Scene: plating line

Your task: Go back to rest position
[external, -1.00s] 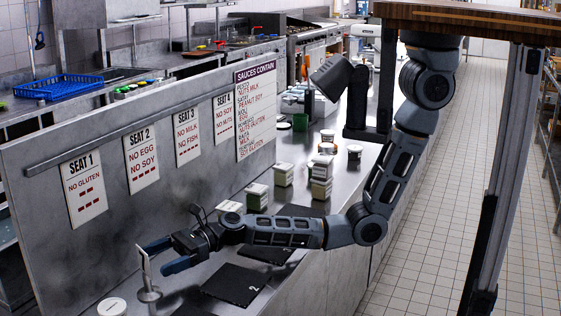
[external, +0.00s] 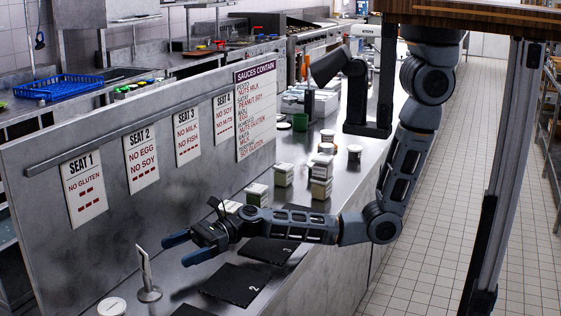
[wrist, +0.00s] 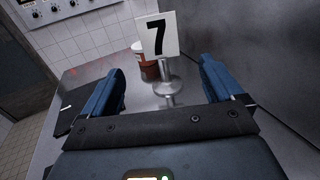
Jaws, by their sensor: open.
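My gripper (external: 181,248) is open and empty above the steel counter (external: 190,287) in the external view. Its two blue fingers point left. In the wrist view my gripper (wrist: 162,90) has its fingers wide apart. A number 7 card on a metal stand (wrist: 158,36) stands upright beyond the fingertips, apart from them. In the external view the same stand (external: 147,280) is just left of and below the fingers, seen edge-on.
A white-lidded tub (external: 112,307) is at the counter's near left; it shows behind the card in the wrist view (wrist: 146,60). Dark numbered mats (external: 234,285) lie under my arm. Several sauce tubs (external: 283,175) stand farther back. A steel partition with seat signs (external: 110,232) borders the counter.

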